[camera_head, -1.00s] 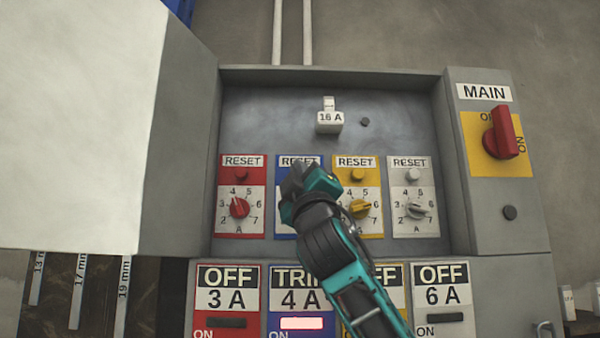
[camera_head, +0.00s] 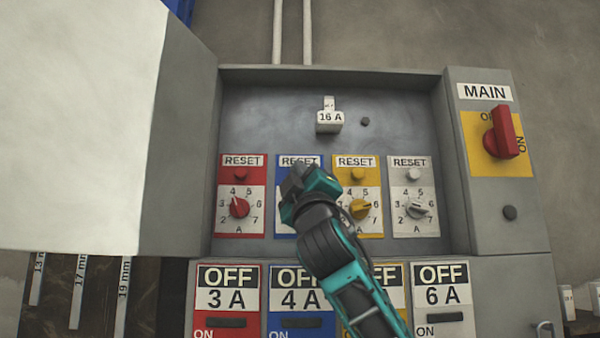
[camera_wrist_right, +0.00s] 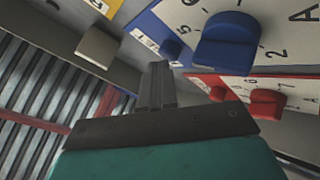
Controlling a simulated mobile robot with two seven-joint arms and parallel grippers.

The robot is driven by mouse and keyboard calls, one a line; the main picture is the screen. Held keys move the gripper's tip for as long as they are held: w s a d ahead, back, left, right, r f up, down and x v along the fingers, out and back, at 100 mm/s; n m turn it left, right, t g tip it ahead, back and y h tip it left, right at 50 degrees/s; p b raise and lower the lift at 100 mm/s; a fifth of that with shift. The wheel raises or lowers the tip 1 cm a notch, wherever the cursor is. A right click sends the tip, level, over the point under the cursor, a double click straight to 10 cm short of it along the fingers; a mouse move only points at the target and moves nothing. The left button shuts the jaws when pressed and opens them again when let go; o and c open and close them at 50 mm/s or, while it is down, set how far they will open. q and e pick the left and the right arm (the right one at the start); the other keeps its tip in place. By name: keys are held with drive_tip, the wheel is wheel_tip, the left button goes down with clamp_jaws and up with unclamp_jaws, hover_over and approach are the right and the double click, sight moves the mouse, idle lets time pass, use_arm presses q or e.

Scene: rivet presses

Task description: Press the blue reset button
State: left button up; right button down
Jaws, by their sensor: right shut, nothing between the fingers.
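The blue reset panel (camera_head: 283,177), labelled RESET, is second from the left in the open cabinet. My right gripper (camera_head: 296,177) is in front of it and hides its button and most of its dial in the head view. In the right wrist view the blue reset button (camera_wrist_right: 171,48) shows beside the blue dial knob (camera_wrist_right: 227,42). The shut, empty fingers (camera_wrist_right: 159,70) end close to the button, with what looks like a small gap. Below, the blue breaker label (camera_head: 295,287) reads OFF 4 A and its window (camera_head: 302,323) is dark. My left gripper is not in view.
A red reset panel (camera_head: 240,190) is to the left; yellow (camera_head: 357,176) and white (camera_head: 412,190) ones are to the right. Their dial knobs stick out. The red MAIN switch (camera_head: 503,132) is at the right. The cabinet door (camera_head: 180,150) stands open at the left.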

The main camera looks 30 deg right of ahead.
drive_tip(key=shift+s+a, duration=0.45)
drive_tip(key=shift+s, duration=0.3)
drive_tip(key=s+a, duration=0.1)
drive_tip(key=s, duration=0.2)
drive_tip(key=s+a, duration=0.1)
drive_tip(key=shift+s+a+b, duration=0.15)
drive_tip(key=shift+a+b, duration=0.2)
drive_tip(key=shift+f, duration=0.1)
idle(0.6)
